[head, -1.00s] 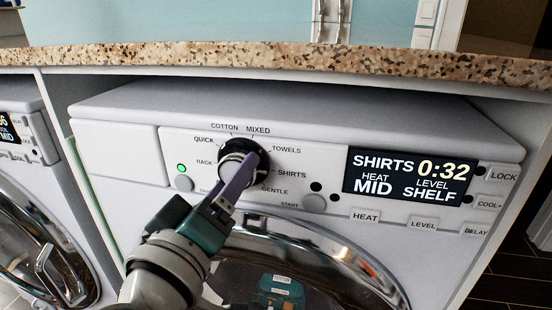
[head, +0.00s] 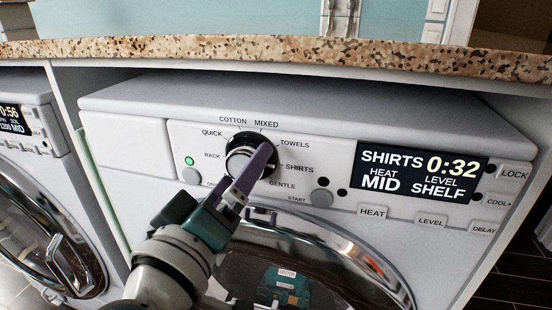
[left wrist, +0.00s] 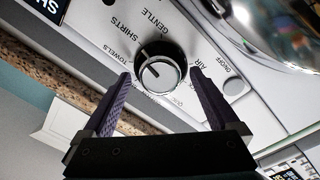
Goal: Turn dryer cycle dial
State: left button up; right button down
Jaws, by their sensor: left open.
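The dryer cycle dial (head: 240,163) is a round knob with a black ring and silver face on the white dryer's front panel (head: 128,150). Labels around it include COTTON, MIXED, TOWELS, SHIRTS and GENTLE. The display (head: 420,171) reads SHIRTS, 0:32, HEAT MID, LEVEL SHELF. My left gripper (head: 254,172) is in front of the dial and partly covers it. In the left wrist view the dial (left wrist: 161,71) sits between the two purple fingers of my open left gripper (left wrist: 161,82), with a gap on each side. My right gripper is out of view.
A speckled granite counter (head: 300,54) overhangs the dryer. The chrome-rimmed door (head: 345,250) is below the dial. A small button with a green light (head: 189,161) is left of the dial, and a start button (head: 321,197) is right. A second washer-type machine (head: 35,190) stands left.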

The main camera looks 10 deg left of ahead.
pick_arm(q)
jog(key=s, duration=0.9)
jog(key=shift+s+a+f+p, duration=0.15)
jog(key=shift+s+a+p, duration=0.1)
jog(key=shift+a+p, duration=0.05)
jog(key=s+d+r+m+g+h+p, duration=0.3)
jog(key=d+r+m+g+h+p, duration=0.25)
jog(key=m+p, duration=0.3)
jog(key=s+a+r+m+g+y+p, duration=0.2)
jog(key=s+a+r+g+y+p, duration=0.6)
jog(key=s+a+p, duration=0.4)
notch_tip(320, 180, up, 35)
jog(key=d+g+h+p, duration=0.1)
jog(key=p, duration=3.3)
jog(key=shift+s+d, duration=0.4)
